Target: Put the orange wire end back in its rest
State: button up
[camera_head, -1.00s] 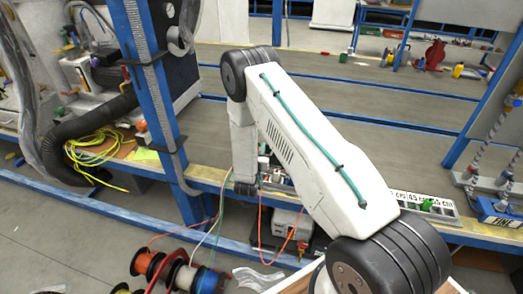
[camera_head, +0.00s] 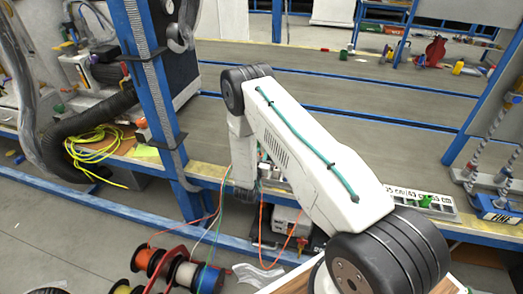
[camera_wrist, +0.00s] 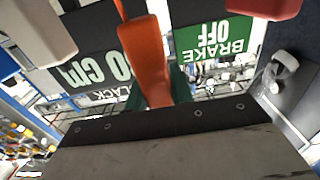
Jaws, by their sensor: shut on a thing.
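The orange wire end (camera_wrist: 146,62) is between the jaws of my gripper (camera_wrist: 157,96) in the wrist view, and the gripper is shut on it. The green finger parts show on both sides of its lower end. In the head view the orange wire (camera_head: 261,232) hangs below my wrist and loops near the bench's front edge. My gripper is hard to make out there, and the held end is hidden. I cannot tell which part is the rest for the orange end.
In the wrist view a white piece (camera_wrist: 38,30) is at upper left and a red piece (camera_wrist: 262,6) at upper right, with a green BRAKE OFF label (camera_wrist: 215,42) between. Wire spools (camera_head: 150,262) stand on the floor. A blue post (camera_head: 150,100) rises left of my arm.

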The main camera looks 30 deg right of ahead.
jog(key=shift+f, duration=1)
jog(key=shift+f, duration=2.05)
dwell(0.5)
jog(key=o, duration=1)
jog(key=shift+o, duration=0.2)
jog(key=v, duration=0.7)
jog(key=shift+s+a, duration=0.3)
jog(key=shift+s, duration=0.05)
